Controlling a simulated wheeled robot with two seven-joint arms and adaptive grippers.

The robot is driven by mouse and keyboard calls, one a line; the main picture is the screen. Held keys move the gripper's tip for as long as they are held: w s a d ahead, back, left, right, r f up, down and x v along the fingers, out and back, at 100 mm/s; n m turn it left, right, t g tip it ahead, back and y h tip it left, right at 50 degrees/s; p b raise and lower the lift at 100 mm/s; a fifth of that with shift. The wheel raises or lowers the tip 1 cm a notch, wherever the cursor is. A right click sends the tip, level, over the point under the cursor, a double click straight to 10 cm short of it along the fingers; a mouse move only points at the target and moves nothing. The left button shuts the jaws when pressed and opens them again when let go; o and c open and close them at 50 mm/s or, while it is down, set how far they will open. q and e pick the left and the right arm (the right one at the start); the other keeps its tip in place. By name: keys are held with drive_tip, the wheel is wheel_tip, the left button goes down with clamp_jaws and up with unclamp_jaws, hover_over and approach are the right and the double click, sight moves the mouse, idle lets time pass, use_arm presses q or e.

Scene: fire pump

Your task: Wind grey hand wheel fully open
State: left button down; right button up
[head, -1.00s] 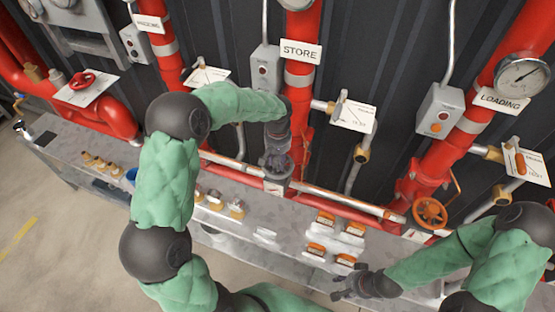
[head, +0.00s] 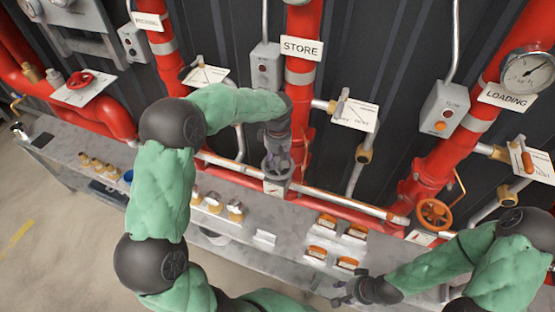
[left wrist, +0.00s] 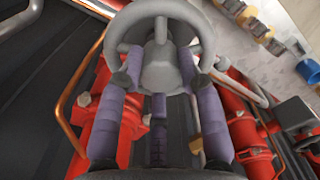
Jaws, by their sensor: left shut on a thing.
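The grey hand wheel (left wrist: 204,26) fills the top middle of the left wrist view, with its round rim, spokes and hub showing. My left gripper (left wrist: 160,62) has its purple-padded fingers shut on this wheel, one on each side and one below the hub. In the head view my left gripper (head: 277,166) reaches down in front of the red STORE pipe, and the wheel is mostly hidden there by the gripper. My right gripper (head: 352,290) is empty at the front edge of the bench, its fingers apart.
An orange hand wheel (head: 434,214) sits on the red LOADING pipe at the right, and a red hand wheel (head: 80,79) at the far left. The grey bench (head: 75,155) carries brass fittings (head: 213,203) and orange-topped blocks (head: 327,222). A long horizontal pipe runs behind it.

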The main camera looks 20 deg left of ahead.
use_arm(q)
drive_tip(key=n, duration=0.2)
drive_tip(key=n+b, duration=0.1)
drive_tip(key=n, duration=0.1)
drive_tip(key=shift+d+f+n, duration=0.2)
drive_tip(key=shift+n, duration=0.1)
drive_tip(key=shift+n+b, duration=0.4)
drive_tip(key=shift+n, duration=0.9)
drive_tip(key=shift+n+b, duration=0.3)
drive_tip(key=shift+n, duration=0.5)
drive_tip(key=n, duration=0.3)
drive_tip(key=shift+b, duration=0.4)
drive_tip(key=n, duration=0.3)
